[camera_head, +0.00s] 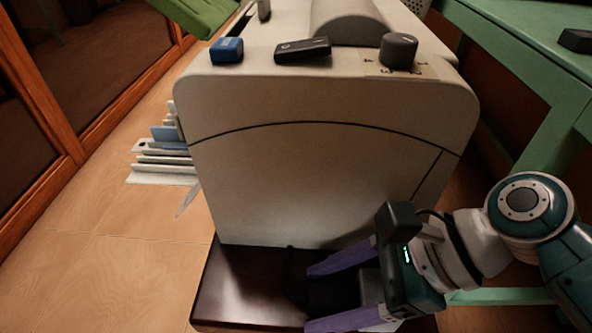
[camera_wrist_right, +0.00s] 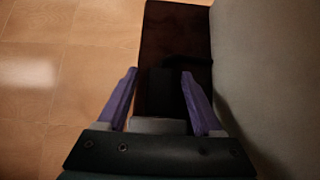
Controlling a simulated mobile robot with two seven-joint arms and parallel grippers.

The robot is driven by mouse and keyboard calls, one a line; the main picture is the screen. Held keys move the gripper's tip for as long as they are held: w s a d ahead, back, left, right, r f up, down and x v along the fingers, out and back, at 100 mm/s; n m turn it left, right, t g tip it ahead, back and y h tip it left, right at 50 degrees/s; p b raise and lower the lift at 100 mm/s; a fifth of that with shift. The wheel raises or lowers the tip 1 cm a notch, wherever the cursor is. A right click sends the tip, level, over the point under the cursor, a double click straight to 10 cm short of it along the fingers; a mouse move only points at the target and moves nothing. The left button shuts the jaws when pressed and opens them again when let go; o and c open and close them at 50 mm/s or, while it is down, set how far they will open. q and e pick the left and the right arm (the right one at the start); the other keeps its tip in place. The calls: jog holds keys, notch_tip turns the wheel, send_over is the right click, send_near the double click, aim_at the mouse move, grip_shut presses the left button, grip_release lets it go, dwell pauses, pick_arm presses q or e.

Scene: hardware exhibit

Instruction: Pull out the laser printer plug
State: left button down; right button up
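The laser printer (camera_head: 310,180) is a big beige box in the middle of the head view, standing on a dark brown base (camera_head: 240,290). My right gripper (camera_head: 309,298) is low in front of the printer, with its purple fingers apart and pointing left over the base. In the right wrist view, the open fingers (camera_wrist_right: 160,75) stand either side of a dark block (camera_wrist_right: 165,92), which may be the plug; I cannot tell whether they touch it. In the head view, a dark cord-like shape (camera_head: 291,268) is near the fingertips; its details are lost in shadow. My left gripper is not seen.
The printer top holds a blue block (camera_head: 227,50), a black bar (camera_head: 303,49) and a dark knob (camera_head: 398,51). Pale trays (camera_head: 160,165) stick out at its left. A green table (camera_head: 530,50) stands at the right. The wooden floor (camera_head: 110,270) at the left is clear.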

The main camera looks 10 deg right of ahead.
grip_shut()
dwell(0.3)
dwell(0.9)
